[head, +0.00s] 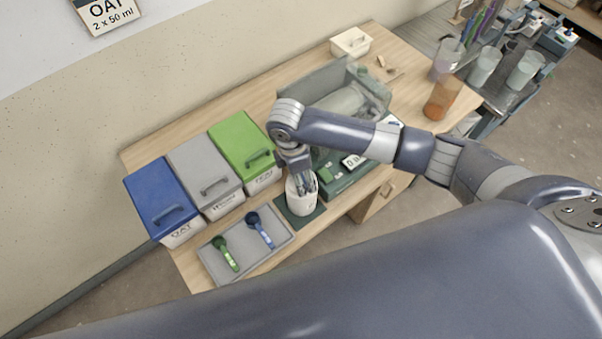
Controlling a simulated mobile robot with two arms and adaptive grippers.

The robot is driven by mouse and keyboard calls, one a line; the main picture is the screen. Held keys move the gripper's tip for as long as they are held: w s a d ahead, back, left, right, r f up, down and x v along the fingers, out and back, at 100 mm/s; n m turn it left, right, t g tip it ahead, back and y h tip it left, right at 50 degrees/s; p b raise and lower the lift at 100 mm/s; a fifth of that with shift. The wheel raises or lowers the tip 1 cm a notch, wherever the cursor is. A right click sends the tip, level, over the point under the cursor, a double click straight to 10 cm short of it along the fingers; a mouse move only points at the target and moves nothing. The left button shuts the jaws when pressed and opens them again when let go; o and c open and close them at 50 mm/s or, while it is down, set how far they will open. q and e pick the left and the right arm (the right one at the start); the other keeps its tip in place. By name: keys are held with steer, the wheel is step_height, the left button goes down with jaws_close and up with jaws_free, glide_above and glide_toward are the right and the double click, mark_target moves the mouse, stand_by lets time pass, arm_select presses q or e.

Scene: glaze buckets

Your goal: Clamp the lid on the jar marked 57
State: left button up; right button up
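I cannot make out a jar marked 57 or a loose lid. A white cup-like container (302,203) stands on a dark green mat (290,219) at the table's front edge; I see no number on it. My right gripper (302,184) points down at this container, its fingers at or inside the mouth. The wrist hides part of the container, and the finger opening is too small to tell. My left gripper is out of view.
Blue (153,190), grey (196,164) and green (236,135) lidded bins stand left. A grey tray (218,267) holds a green scoop (225,254) and a blue scoop (260,230). A green scale-like device (345,180) and an amber container (442,98) are right.

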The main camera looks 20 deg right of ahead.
steer(key=m, duration=0.2)
steer(key=shift+m, duration=0.4)
steer(key=m, duration=0.3)
steer(key=shift+f+m+g, duration=0.1)
steer(key=shift+m+g, duration=0.2)
steer(key=shift+g, duration=0.1)
steer(key=shift+m, duration=0.3)
steer(key=m, duration=0.4)
steer(key=shift+s+f+y, duration=0.1)
steer(key=shift+f+y, duration=0.05)
steer(key=shift+y, duration=0.25)
steer(key=o, duration=1.2)
steer(key=shift+o, duration=0.2)
